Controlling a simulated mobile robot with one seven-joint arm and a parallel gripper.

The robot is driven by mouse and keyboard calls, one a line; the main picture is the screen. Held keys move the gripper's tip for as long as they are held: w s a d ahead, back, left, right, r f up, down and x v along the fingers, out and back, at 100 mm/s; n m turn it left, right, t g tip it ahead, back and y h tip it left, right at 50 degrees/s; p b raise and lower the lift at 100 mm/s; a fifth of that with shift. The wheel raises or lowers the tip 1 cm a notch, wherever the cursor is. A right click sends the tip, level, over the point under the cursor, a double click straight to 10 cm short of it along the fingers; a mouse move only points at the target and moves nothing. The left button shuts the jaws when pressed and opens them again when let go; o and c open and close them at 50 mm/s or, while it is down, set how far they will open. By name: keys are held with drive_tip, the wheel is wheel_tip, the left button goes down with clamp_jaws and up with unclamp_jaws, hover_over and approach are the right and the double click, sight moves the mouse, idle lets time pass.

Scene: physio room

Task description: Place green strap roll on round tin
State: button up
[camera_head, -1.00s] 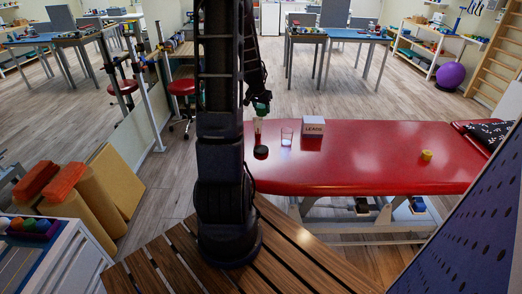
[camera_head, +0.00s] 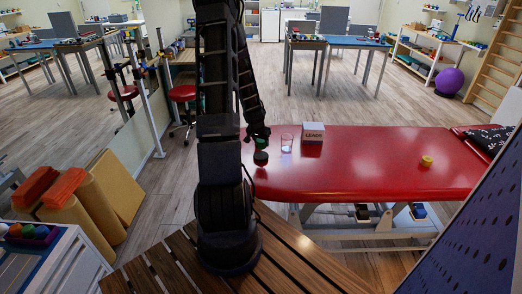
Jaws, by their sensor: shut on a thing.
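The green strap roll (camera_head: 261,143) is held in my gripper (camera_head: 260,136), which points down over the left end of the red treatment table. The roll is small and partly covered by the dark fingers. The round tin (camera_head: 261,158), dark and low, lies on the red top directly below the roll in the picture. The roll shows just above the tin. I cannot tell whether they touch.
A clear glass (camera_head: 287,143) stands close to the right of the tin. A white box marked LEADS (camera_head: 313,132) is beyond it. A yellow roll (camera_head: 427,161) lies farther right on the red table (camera_head: 365,165). The middle of the table is clear.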

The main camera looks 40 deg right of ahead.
sight(261, 155)
drive_tip(key=shift+f, duration=2.55)
drive_tip(key=o, duration=1)
drive_tip(key=shift+f, duration=0.1)
drive_tip(key=shift+c, duration=0.2)
drive_tip(key=v, duration=1.2)
drive_tip(key=shift+a, duration=0.15)
